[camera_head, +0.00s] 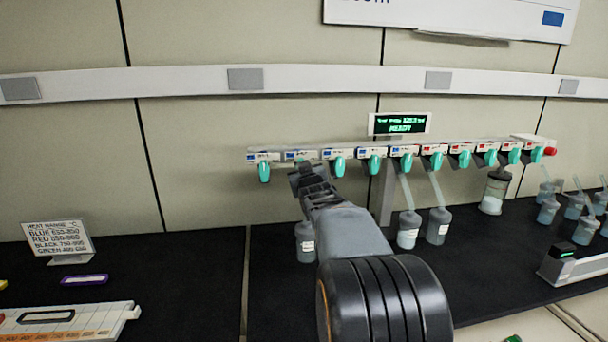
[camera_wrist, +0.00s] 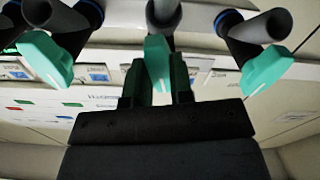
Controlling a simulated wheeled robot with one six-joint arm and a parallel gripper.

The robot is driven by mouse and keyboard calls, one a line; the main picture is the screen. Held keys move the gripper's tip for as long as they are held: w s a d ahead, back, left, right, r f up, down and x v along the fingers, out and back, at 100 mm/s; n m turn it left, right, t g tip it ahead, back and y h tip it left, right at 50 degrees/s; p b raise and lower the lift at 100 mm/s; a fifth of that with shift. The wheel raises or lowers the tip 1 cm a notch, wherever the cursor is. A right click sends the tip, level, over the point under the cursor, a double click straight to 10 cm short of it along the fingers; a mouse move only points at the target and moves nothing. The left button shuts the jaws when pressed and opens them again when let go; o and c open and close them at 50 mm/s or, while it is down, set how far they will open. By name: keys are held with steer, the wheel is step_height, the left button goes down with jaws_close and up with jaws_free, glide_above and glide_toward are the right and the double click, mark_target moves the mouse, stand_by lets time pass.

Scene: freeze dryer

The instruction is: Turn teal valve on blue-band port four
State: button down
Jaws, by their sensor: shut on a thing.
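A white manifold rail (camera_head: 290,150) on the wall carries a row of ports with teal valve handles. Blue labels mark the left ports and red labels those further right; port numbers are too small to read. My gripper (camera_head: 305,176) is at the second port from the left and hides its valve. In the wrist view my gripper (camera_wrist: 158,85) is shut on a teal handle (camera_wrist: 157,62), with a dark finger on each side. Neighbouring teal handles (camera_wrist: 45,59) and (camera_wrist: 267,70) stand apart from the fingers, with blue bands on their ports.
Below my gripper is a grey flask (camera_head: 305,243), partly hidden by my arm. Two flasks (camera_head: 409,229) (camera_head: 438,226) with tubes are to the right, near a lidded jar (camera_head: 494,192). A green display (camera_head: 399,124) sits above the rail. A heat-range sign (camera_head: 60,238) stands at left.

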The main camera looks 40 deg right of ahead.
steer(key=shift+m, duration=1.3)
steer(key=c, duration=1)
jaws_free()
steer(key=b+v, duration=0.1)
steer(key=v, duration=1.2)
steer(key=shift+s+a, duration=0.25)
steer(key=shift+s, duration=0.1)
steer(key=shift+f, duration=0.1)
